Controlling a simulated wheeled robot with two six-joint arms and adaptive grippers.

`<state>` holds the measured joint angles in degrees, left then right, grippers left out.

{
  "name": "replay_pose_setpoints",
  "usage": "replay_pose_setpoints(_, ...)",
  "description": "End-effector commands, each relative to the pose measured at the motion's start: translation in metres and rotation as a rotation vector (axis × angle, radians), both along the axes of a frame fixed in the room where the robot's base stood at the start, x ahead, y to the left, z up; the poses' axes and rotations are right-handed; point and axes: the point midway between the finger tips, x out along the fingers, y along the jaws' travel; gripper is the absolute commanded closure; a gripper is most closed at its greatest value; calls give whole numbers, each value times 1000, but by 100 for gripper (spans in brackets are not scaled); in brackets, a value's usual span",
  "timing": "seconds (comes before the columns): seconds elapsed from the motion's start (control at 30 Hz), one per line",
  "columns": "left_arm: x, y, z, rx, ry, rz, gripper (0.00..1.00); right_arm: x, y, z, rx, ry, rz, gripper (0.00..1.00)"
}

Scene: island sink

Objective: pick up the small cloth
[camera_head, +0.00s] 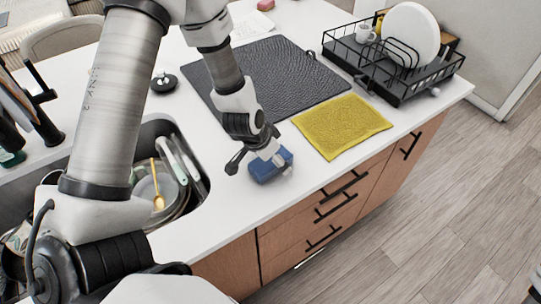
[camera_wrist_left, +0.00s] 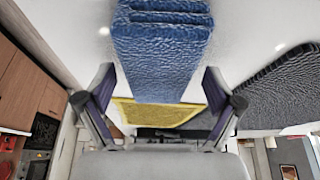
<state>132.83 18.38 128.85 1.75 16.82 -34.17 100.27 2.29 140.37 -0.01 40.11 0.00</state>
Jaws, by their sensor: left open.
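A small folded blue cloth (camera_head: 270,166) lies on the white counter near its front edge, right of the sink. My left gripper (camera_head: 258,150) is over it, with its fingers open. In the left wrist view the blue cloth (camera_wrist_left: 163,50) shows its stacked layers and reaches between the two spread fingers (camera_wrist_left: 158,92); I see a gap on each side of it. A flat yellow cloth (camera_head: 342,126) lies to the right of the gripper, and it also shows behind the blue cloth in the wrist view (camera_wrist_left: 128,112). My right gripper is not in view.
A dark grey mat (camera_head: 275,70) lies behind the cloths. A black dish rack (camera_head: 376,72) with a white plate (camera_head: 411,35) and a cup (camera_head: 364,33) stands at the back right. The sink (camera_head: 190,150) at left holds dishes. The counter's front edge is close.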

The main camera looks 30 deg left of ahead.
Motion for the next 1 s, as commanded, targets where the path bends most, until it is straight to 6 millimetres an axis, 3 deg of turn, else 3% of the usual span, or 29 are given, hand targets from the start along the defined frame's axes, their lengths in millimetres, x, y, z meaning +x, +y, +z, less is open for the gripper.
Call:
replay_pose_setpoints(0.1,0,0,0,0,0,0,8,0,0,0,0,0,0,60)
replay_pose_setpoints(0.13,0,0,0,0,0,0,15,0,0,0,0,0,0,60)
replay_pose_setpoints(0.3,0,0,0,0,0,0,72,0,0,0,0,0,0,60)
replay_pose_setpoints(0.73,0,0,4,0,0,-1,73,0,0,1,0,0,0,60)
replay_pose_setpoints(1.0,6,-1,34,1,-1,1,73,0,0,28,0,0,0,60)
